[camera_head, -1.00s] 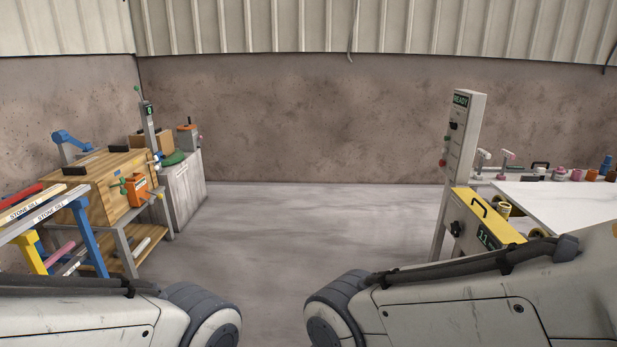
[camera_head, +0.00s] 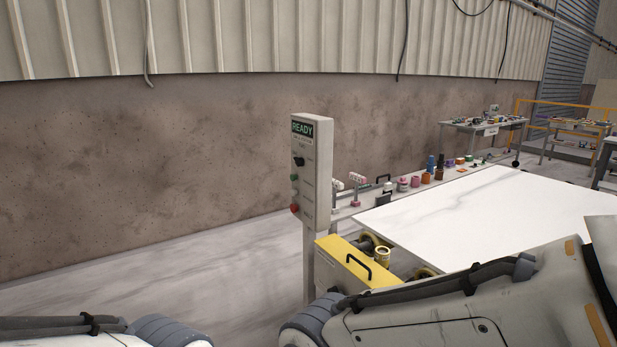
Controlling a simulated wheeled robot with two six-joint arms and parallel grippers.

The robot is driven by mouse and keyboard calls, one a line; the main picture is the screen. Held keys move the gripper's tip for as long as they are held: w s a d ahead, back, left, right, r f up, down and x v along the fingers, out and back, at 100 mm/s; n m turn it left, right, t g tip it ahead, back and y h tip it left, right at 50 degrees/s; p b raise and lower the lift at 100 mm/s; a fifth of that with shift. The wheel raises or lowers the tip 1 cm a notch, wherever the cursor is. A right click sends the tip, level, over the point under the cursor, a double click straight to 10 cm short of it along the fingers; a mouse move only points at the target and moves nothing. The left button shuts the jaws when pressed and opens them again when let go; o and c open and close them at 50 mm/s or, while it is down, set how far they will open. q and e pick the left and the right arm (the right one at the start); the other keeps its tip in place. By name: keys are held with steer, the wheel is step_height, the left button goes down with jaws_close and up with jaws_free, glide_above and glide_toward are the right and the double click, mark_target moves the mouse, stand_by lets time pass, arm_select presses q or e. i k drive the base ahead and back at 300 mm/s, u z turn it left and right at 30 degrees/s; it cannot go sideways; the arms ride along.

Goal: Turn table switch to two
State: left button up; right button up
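A grey control panel (camera_head: 313,178) stands on a post in the middle of the view, with a green READY display (camera_head: 302,129) at its top. Below the display is a black rotary switch (camera_head: 299,161), then a green button (camera_head: 294,177) and a red button (camera_head: 295,208). The switch is too small for me to read its position. Parts of both my arms show along the bottom edge, apart from the panel. Neither of my grippers is in view.
Right of the panel is a table with a white stone slab (camera_head: 480,217) and a yellow box (camera_head: 342,262) with a black handle. More worktables (camera_head: 483,127) stand at the far right. The floor left of the panel (camera_head: 200,270) is clear.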

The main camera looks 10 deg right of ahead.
mark_target(300, 162)
steer(key=z, duration=0.1)
steer(key=i, duration=0.95)
steer(key=u, duration=0.55)
steer(key=i, duration=0.8)
steer(key=u, duration=0.1)
